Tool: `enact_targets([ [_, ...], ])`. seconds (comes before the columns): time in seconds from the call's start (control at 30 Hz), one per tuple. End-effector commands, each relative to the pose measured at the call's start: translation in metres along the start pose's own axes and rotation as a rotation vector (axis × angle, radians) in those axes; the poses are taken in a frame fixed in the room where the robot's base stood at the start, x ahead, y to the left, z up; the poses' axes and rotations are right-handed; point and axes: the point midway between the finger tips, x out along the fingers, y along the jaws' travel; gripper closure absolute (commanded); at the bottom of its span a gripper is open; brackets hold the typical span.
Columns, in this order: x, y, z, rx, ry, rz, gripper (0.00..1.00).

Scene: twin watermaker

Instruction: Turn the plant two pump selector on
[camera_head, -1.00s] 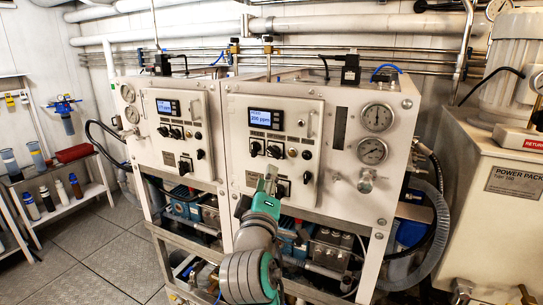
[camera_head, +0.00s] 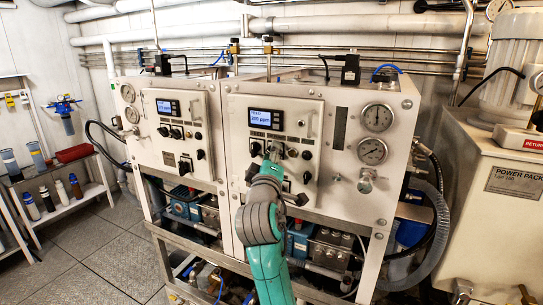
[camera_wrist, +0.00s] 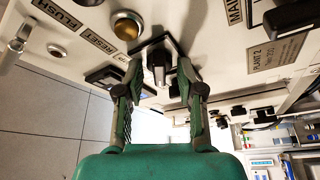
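The plant two panel (camera_head: 312,112) is the right-hand white panel, with a lit display (camera_head: 267,119) above a row of knobs. My gripper (camera_head: 271,150) reaches up to the middle of this row and partly hides it. In the wrist view, a black selector knob (camera_wrist: 158,66) on a dark square plate sits between the two fingertips of my gripper (camera_wrist: 160,78). Gaps show on both sides of the knob, so my gripper is open around it. I cannot read this knob's own label or tell its exact setting.
In the wrist view, a brass-coloured button (camera_wrist: 127,25) is beside the knob, close to the RESET lettering. A "PLANT 2" plate (camera_wrist: 276,52) is at the right. The similar plant one panel (camera_head: 180,130) is at the left in the head view. Gauges (camera_head: 377,118) are at the right.

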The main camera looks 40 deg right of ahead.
Motion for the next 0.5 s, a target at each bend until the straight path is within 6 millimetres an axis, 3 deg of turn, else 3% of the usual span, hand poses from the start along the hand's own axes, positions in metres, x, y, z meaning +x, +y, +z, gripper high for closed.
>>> enact_targets([
  [0.1, -0.0002, 0.0000, 0.0001, 0.000, 0.000, 0.000, 0.65],
  [0.23, -0.0003, 0.0000, 0.0001, 0.000, 0.000, 0.000, 0.97],
  [0.5, -0.0004, -0.0004, 0.0001, 0.009, 0.000, 0.003, 1.00],
])
